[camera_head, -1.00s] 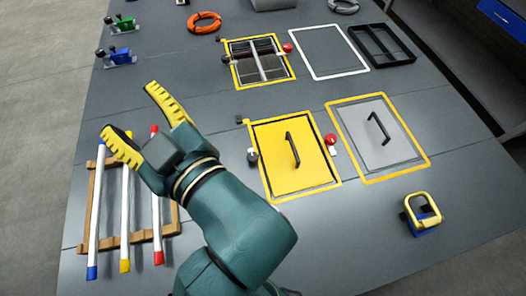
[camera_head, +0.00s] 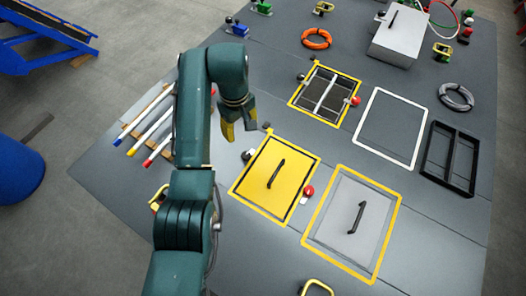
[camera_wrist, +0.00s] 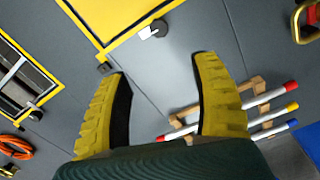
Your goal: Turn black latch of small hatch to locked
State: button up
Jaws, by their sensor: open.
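The small yellow hatch cover (camera_head: 272,177), with a black bar handle, lies in its yellow frame. Its black latch (camera_head: 247,155) is at the frame's left edge and a red knob (camera_head: 308,190) is at the right. In the wrist view the black latch (camera_wrist: 159,27) sits on a white plate beside the yellow cover (camera_wrist: 115,18). My gripper (camera_head: 240,124) is above the panel, beyond the latch in the head view, pointing down. In the wrist view my gripper (camera_wrist: 162,72) is open and empty, with the latch ahead between the finger lines, not touched.
A grated opening (camera_head: 325,94) with its own black and red knobs lies behind. A grey hatch (camera_head: 352,222) lies to the right. Coloured rods (camera_head: 150,125) on a wooden rack lie left.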

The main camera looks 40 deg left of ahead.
aim_at(245, 154)
notch_tip(245, 154, down, 17)
jog(key=b, duration=0.2)
jog(key=shift+d+r+b, duration=0.15)
jog(key=shift+b, duration=0.25)
jog(key=shift+c, duration=0.5)
grip_shut()
